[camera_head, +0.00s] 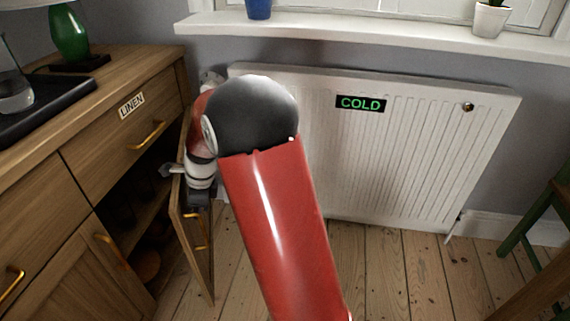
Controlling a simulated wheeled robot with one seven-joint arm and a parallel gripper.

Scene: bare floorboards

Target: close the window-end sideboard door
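The wooden sideboard (88,160) runs along the left side. Its window-end door (200,272) stands open, swung out from the front and seen at a steep angle. The dark interior shows behind it, with a round brown item (146,265) low inside. A brass handle (201,247) shows on the door. My gripper (170,170) is at the upper part of the open door, below the LINEN drawer's level. My wrist and red arm hide part of the door's top. I cannot tell whether the gripper touches the door or whether its fingers are open.
The LINEN drawer (112,150) is shut above the opening, with a brass pull (147,136). The neighbouring door (85,275) is shut. A white radiator (400,160) with a COLD sign stands below the window sill (370,33). A green chair (545,210) is at right. Floorboards (385,275) between are clear.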

